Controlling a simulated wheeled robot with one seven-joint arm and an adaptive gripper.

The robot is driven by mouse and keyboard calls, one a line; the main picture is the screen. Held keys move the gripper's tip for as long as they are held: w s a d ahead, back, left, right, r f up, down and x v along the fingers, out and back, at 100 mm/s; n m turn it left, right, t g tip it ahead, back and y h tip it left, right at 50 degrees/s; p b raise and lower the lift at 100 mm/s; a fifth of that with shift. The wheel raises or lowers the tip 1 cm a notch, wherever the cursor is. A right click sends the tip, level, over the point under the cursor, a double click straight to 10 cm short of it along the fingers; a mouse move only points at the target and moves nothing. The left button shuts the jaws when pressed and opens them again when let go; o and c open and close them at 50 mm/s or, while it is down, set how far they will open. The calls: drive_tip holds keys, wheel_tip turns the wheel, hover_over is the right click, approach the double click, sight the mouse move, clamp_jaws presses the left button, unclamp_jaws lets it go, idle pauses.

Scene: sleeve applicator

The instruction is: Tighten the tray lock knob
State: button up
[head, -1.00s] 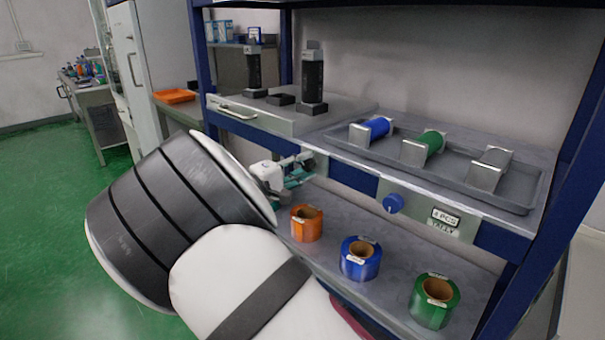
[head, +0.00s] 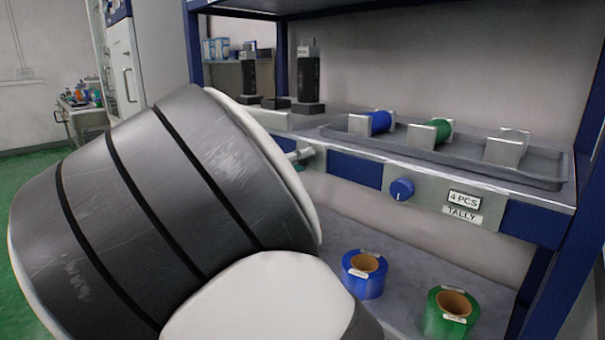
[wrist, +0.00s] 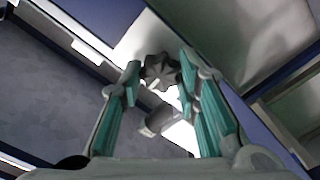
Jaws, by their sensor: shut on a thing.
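A grey lobed knob (wrist: 160,71) shows in the wrist view, mounted at a bright metal plate. My gripper (wrist: 158,74) has its two teal-padded fingers on either side of the knob, closed on it near the fingertips. A small grey cylindrical part (wrist: 158,119) shows between the fingers, nearer the palm.
A blue tape roll (head: 364,273) and a green one (head: 449,312) stand on the lower shelf. A blue post (head: 590,140) bounds the right side.

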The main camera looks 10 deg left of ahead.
drive_tip(key=shift+f+m+b, duration=0.15)
drive_tip(key=shift+m+b, duration=0.25)
drive_tip(key=shift+b, duration=0.15)
drive_tip(key=o, duration=1.2)
drive_tip(key=shift+c, duration=0.2)
drive_tip(key=shift+s+a, duration=0.1)
drive_tip(key=v, duration=1.2)
